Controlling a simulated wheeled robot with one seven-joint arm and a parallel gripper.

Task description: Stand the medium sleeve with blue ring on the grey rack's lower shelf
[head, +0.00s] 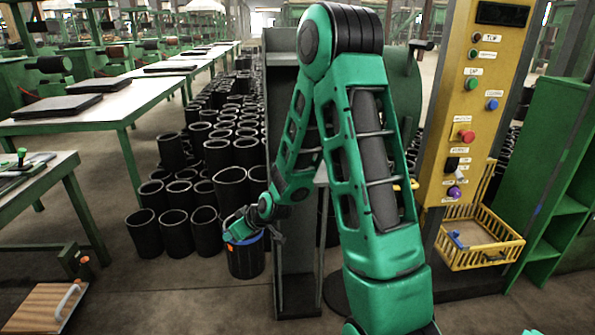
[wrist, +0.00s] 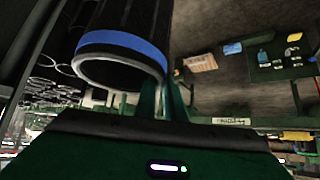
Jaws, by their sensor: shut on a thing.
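The black sleeve with the blue ring (head: 246,261) is near the picture's middle in the head view, roughly upright, its ringed end up. My gripper (head: 240,226) is shut on its rim at that end. In the wrist view, the sleeve (wrist: 140,17) and its blue ring fill the upper left, with my gripper's fingers (wrist: 166,98) at the rim. I cannot tell whether its lower end touches the floor. A tall grey structure (head: 297,262), seemingly the grey rack, stands just right of the sleeve. My arm hides much of it, and its lower shelf is not clear.
Many black sleeves (head: 174,232) stand crowded on the floor left of and behind the held one. Green tables (head: 95,112) line the left. A yellow control column (head: 470,110) and yellow basket (head: 478,240) stand right.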

